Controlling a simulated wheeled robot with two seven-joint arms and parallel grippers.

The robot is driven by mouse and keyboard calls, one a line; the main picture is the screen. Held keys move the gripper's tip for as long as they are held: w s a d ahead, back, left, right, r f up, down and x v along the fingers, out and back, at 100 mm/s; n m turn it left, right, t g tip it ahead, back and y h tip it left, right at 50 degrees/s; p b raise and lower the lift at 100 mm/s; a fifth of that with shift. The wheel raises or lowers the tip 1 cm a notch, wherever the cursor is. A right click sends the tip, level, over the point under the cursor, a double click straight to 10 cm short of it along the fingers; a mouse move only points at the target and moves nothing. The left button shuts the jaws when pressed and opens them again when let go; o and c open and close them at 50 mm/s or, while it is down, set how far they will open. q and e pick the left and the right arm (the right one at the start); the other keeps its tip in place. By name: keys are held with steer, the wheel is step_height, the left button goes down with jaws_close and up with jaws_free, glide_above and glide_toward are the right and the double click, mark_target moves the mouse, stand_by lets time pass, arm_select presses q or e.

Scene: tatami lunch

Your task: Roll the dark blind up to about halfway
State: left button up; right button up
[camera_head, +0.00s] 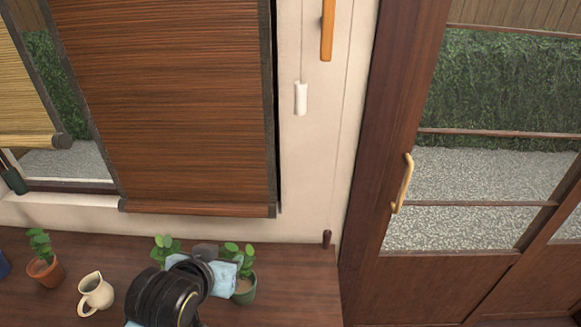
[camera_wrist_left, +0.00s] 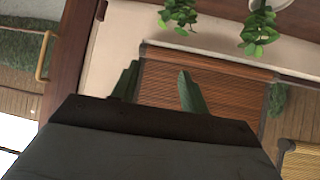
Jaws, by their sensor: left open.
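The dark blind (camera_head: 175,110) is brown and slatted. It hangs down over the window, its bottom bar (camera_head: 200,208) near the sill. It also shows in the left wrist view (camera_wrist_left: 195,85), upside down. Right of it, a white pull (camera_head: 301,98) hangs on a short cord, and a dark brown pull (camera_head: 327,239) hangs low on a long cord. My left gripper shows in the left wrist view (camera_wrist_left: 158,70) with green fingers apart and nothing between them. In the head view my left arm is low over the counter, the fingers not clearly seen. My right gripper is not in view.
A wooden counter (camera_head: 300,285) below holds a cream jug (camera_head: 95,293), a potted plant (camera_head: 45,268) and a plant in a green pot (camera_head: 245,290) close to my left arm. A pale blind (camera_head: 25,100) hangs at left. A door with a handle (camera_head: 403,183) stands at right.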

arm_select(q)
steer(key=w+d+r+t+h, duration=0.1)
steer(key=w+d+r+t, duration=0.1)
steer(key=w+d+r, duration=0.4)
steer(key=w+d+r+t+h, duration=0.1)
steer(key=w+r+t, duration=0.25)
steer(key=r, duration=0.55)
steer(key=m+t+h, duration=0.1)
steer(key=m+t, duration=0.1)
glide_toward(303, 87)
steer(key=x, duration=0.4)
steer(key=p+x, duration=0.1)
steer(key=x, duration=0.3)
steer(key=f+p+x, duration=0.1)
steer(key=x, duration=0.3)
steer(key=shift+w+a, duration=0.25)
steer(key=shift+w, duration=0.25)
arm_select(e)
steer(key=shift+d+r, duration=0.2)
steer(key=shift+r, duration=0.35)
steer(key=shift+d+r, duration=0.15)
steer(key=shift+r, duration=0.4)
arm_select(q)
jaws_close()
